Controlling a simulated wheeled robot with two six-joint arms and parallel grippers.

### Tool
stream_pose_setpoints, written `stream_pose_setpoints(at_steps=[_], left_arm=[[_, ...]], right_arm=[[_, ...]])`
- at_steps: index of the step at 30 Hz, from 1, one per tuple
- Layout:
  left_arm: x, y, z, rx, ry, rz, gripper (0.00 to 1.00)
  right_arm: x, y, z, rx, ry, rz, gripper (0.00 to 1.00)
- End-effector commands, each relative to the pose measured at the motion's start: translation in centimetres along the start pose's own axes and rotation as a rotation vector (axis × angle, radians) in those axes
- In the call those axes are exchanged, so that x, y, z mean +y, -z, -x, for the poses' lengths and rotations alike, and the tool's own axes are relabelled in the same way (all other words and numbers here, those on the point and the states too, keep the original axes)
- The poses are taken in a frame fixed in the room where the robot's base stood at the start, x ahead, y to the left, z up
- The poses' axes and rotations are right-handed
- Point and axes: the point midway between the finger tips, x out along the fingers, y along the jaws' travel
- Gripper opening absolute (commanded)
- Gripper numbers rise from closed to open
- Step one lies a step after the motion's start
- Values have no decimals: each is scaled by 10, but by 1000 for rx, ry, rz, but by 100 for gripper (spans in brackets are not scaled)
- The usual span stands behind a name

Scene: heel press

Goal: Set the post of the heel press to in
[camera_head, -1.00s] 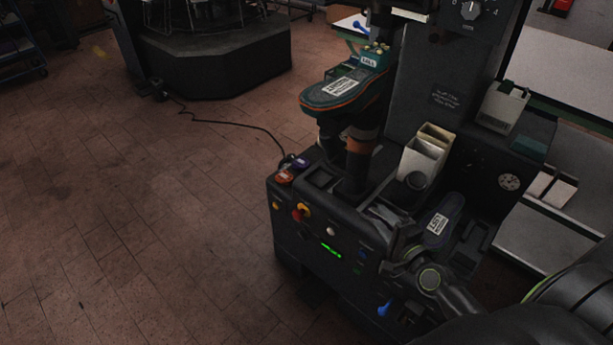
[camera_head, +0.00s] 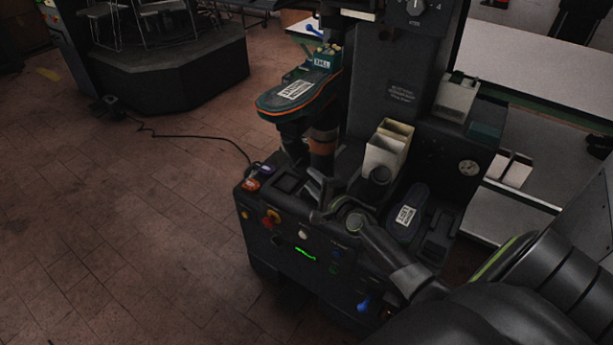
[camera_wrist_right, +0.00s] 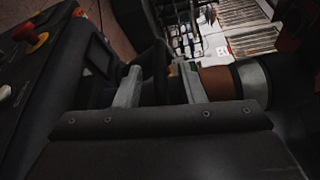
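The heel press (camera_head: 285,225) is a dark machine with buttons on its front. Its dark upright post (camera_head: 322,160) has an orange-brown band and stands under a green, shoe-shaped form with an orange rim (camera_head: 300,92). In the right wrist view the brown-banded post (camera_wrist_right: 220,82) lies across the right side, close by the right finger. My right gripper (camera_head: 322,192) is over the press top in front of the post's foot. In the wrist view its two grey fingers (camera_wrist_right: 160,86) stand apart, with dark machine parts behind; I cannot tell whether they touch the post. My left gripper is not in view.
Cream bins (camera_head: 388,148) and a dark cup (camera_head: 378,184) stand right of the post. A dark blue labelled form (camera_head: 407,212) lies on the press's right side. A red-and-yellow button (camera_head: 271,217) and a blue knob (camera_head: 364,305) are on the front.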

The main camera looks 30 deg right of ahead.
Motion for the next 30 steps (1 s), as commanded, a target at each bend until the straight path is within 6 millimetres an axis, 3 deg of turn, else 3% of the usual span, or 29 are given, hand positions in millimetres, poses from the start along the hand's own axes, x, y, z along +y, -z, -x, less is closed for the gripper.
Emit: stream_pose_setpoints(at_steps=[7,19,27,30], left_arm=[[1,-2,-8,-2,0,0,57],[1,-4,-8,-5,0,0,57],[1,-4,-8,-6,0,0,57],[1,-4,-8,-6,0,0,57]], right_arm=[[1,0,-31,0,1,1,36],[0,0,-37,0,-1,1,36],[0,0,-36,0,-1,1,1],[0,0,-36,0,-1,1,0]])
